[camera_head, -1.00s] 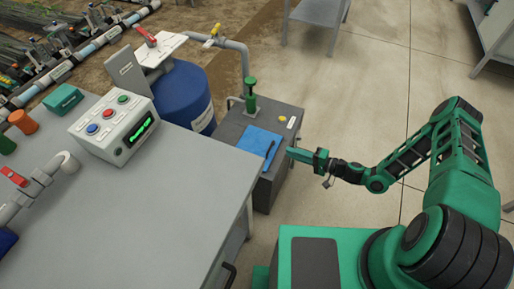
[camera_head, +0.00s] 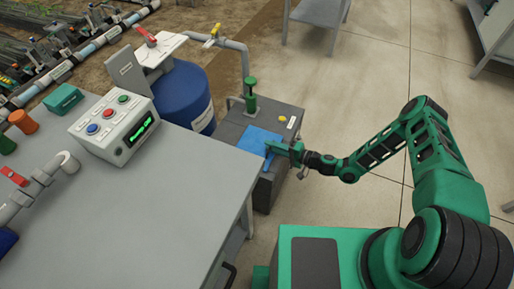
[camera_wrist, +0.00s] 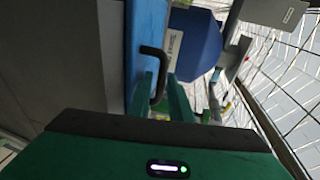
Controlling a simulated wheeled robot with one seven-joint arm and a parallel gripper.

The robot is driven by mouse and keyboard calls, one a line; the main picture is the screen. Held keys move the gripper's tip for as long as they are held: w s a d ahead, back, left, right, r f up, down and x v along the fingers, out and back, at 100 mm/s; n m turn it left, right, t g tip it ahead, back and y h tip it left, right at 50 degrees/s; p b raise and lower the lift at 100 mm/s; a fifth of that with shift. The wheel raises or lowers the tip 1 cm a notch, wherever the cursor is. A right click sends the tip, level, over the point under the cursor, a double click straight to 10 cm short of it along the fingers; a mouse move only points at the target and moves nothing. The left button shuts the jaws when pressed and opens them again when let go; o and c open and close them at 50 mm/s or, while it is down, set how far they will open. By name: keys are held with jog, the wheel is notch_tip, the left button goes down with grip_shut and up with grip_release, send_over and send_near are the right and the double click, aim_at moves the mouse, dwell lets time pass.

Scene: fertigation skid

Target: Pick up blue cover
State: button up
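The blue cover (camera_head: 257,137) is a flat blue panel on top of the dark grey box beside the table. In the wrist view the cover (camera_wrist: 146,30) fills a band at upper centre, with a black bent handle (camera_wrist: 158,66) standing out from it. My gripper (camera_head: 271,148) is over the cover's right side and hides part of it and the handle in the head view. In the wrist view, my gripper (camera_wrist: 162,82) has its two green fingers apart, with the handle near and partly between their tips. I cannot tell whether they touch it.
The dark grey box (camera_head: 287,118) also carries a green pump-like fitting (camera_head: 251,95) and a yellow button (camera_head: 282,118). A blue drum (camera_head: 184,98) stands behind. The grey table (camera_head: 180,185) with a control box (camera_head: 115,125) is at left.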

jog(key=shift+w+a, duration=0.1)
jog(key=shift+a, duration=0.15)
grip_shut()
